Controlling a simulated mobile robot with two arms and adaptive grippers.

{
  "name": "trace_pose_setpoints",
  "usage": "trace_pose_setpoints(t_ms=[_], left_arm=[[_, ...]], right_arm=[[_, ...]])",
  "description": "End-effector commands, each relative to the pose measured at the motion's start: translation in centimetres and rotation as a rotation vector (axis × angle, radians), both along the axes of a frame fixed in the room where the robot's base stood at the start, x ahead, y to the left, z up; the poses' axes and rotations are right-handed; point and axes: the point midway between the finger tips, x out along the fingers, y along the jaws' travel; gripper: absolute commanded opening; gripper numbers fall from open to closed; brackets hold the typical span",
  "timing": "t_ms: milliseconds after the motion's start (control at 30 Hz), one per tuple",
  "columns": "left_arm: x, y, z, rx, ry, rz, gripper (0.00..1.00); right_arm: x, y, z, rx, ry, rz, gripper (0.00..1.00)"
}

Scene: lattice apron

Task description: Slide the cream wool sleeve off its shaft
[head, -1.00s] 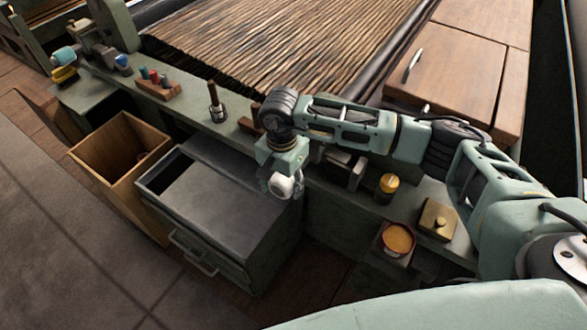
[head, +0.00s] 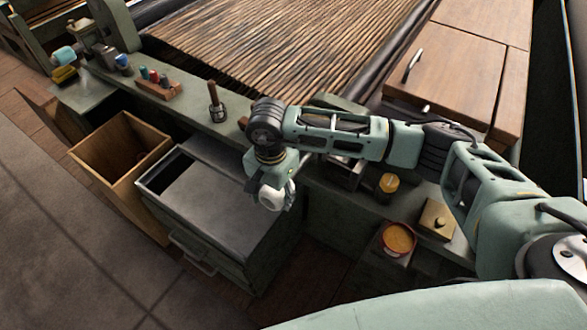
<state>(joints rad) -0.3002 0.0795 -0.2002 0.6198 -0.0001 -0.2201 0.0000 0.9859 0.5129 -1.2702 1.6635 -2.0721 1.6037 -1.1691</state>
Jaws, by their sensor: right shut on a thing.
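My right gripper (head: 272,190) hangs from its arm over the right part of the grey drawer cabinet's top. It is shut on a small cream-white rounded piece, which looks like the cream wool sleeve (head: 272,196). The fingers are small and partly hidden by the wrist. I cannot make out a shaft in the sleeve. My left gripper is not in view.
An open wooden bin (head: 113,143) stands left of the grey drawer cabinet (head: 220,205). The green bench ledge (head: 195,112) carries a rack of coloured pieces (head: 160,85), a dark upright tool (head: 216,103), a yellow-topped jar (head: 388,185) and a brass-knobbed block (head: 437,219). An orange-filled tin (head: 398,238) sits lower.

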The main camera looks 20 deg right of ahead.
Motion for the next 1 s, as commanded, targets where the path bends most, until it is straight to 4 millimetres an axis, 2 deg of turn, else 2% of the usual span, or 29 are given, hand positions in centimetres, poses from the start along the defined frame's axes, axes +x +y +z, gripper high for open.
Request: trace_pose_setpoints(t_ms=[1000], left_arm=[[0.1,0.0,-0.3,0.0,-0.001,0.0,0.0]], right_arm=[[-2.5,3.3,0.0,0.001,0.001,0.001,0.37]])
